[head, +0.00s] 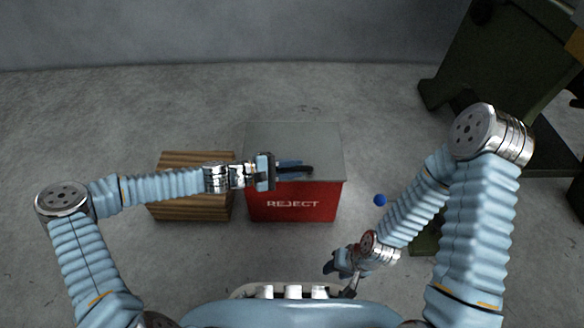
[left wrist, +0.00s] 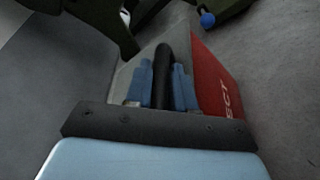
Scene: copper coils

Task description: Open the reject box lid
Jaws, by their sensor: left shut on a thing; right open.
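The reject box (head: 292,207) is red with the white word REJECT on its front, and stands on the floor in the middle of the head view. Its grey lid (head: 300,140) lies on top and looks closed. A black handle (head: 308,171) is at the lid's front edge. My left gripper (head: 290,170) is shut on the handle. In the left wrist view the blue fingers sit on both sides of the black handle (left wrist: 162,75), with the red front (left wrist: 215,85) to the right. My right gripper (head: 340,275) is open and empty, low and right of the box.
A wooden crate (head: 192,208) stands left of the reject box, under my left forearm. A blue ball (head: 380,200) is to the right of the box. Dark green machinery (head: 490,65) stands at the upper right. The floor behind the box is clear.

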